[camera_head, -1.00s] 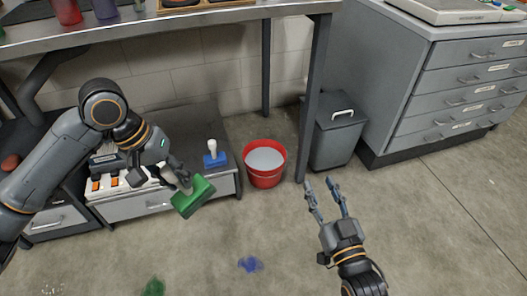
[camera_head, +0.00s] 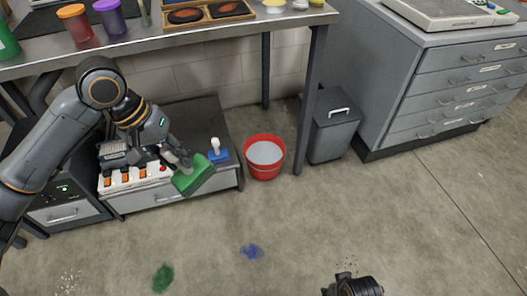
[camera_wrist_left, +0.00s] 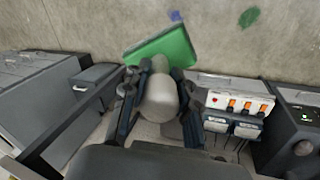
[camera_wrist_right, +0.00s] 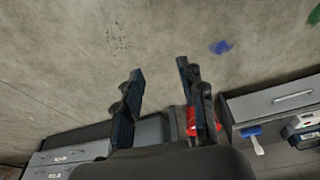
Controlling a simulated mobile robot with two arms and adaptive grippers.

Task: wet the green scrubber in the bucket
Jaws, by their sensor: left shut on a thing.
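The green scrubber (camera_head: 193,180) is in the head view, left of the bucket and in front of the low cabinet's edge. My left gripper (camera_head: 178,160) is shut on its pale rounded handle, which shows between the fingers in the left wrist view (camera_wrist_left: 160,98). The green block (camera_wrist_left: 165,52) lies beyond the fingertips there. The red bucket (camera_head: 265,172) stands upright on the floor, with a pale grey surface inside. The scrubber is apart from it. My right gripper (camera_wrist_right: 160,72) is open and empty in its wrist view. Its fingers are hidden in the head view.
A table leg (camera_head: 310,105) and grey bin (camera_head: 337,135) are right of the bucket. Blue (camera_head: 252,251) and green (camera_head: 163,278) stains mark the open floor.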

